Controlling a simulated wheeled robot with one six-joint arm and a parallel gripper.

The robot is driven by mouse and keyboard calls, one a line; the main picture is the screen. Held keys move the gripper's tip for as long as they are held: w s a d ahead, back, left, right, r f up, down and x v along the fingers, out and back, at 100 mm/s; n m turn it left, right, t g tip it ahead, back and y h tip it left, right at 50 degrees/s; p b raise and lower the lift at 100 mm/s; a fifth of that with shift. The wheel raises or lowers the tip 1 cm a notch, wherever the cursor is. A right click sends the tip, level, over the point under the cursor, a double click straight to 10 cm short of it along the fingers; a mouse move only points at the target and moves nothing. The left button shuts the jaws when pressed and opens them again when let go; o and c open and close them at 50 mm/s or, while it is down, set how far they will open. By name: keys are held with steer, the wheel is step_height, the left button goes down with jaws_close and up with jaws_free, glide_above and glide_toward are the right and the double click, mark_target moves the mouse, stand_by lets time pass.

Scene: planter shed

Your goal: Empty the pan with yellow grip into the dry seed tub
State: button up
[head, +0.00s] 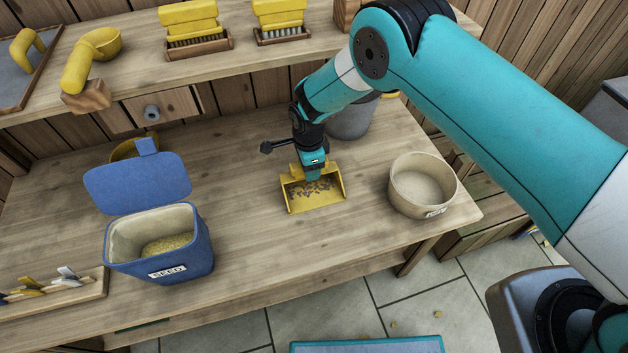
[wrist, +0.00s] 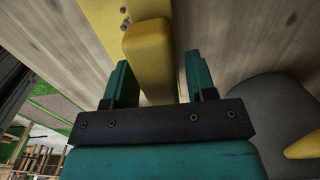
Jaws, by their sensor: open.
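The yellow pan (head: 326,206) rests on the bench with small dark and tan bits (head: 312,188) in it. My gripper (head: 313,168) is at the back of the pan. In the wrist view its teal fingers (wrist: 160,85) stand open on either side of the yellow grip (wrist: 148,50); the grip's contact with them is not clear. The blue tub (head: 190,250), labelled SEED, stands left of the pan with its lid (head: 138,185) raised. Yellowish grain shows inside it.
A round beige bowl (head: 420,205) stands right of the pan, near the bench's right end. A grey bucket (head: 350,120) stands behind my gripper. A shelf (head: 235,62) with yellow brushes (head: 190,18) runs along the back. Bare bench (head: 245,190) lies between tub and pan.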

steer(key=c, duration=0.9)
steer(key=shift+r+p, duration=0.9)
steer(key=shift+r, duration=0.8)
